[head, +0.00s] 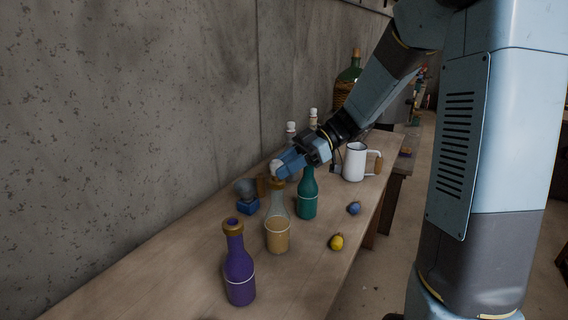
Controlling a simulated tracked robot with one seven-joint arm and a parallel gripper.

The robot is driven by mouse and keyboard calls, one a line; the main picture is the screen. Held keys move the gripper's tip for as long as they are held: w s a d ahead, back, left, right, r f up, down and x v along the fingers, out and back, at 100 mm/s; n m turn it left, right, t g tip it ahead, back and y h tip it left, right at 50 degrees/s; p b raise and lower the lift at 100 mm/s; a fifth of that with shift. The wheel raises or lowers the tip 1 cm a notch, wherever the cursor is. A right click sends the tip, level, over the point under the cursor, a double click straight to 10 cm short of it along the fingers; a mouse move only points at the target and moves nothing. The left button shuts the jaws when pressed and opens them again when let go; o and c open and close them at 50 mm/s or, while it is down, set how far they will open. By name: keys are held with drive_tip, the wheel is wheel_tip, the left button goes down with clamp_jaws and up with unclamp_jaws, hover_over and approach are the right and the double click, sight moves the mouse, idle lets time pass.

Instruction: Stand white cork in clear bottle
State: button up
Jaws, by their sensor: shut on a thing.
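The clear bottle (277,236) stands upright on the wooden bench, with amber contents in its lower part and a brown rim at its mouth. My gripper (278,171) has blue fingers and is shut on the white cork (274,164), right at the top of the clear bottle. Only part of the cork shows; the fingers hide the rest. I cannot tell whether the cork touches the rim or sits in the mouth.
A purple bottle (239,273) stands in front and a green bottle (307,197) close on the right. A blue fruit (354,208), a lemon (336,242) and a white mug (354,163) are to the right. A grey object on a blue block (247,206) stands left, near the wall.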

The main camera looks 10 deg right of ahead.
drive_tip(key=shift+f, duration=0.25)
drive_tip(key=o, duration=1.6)
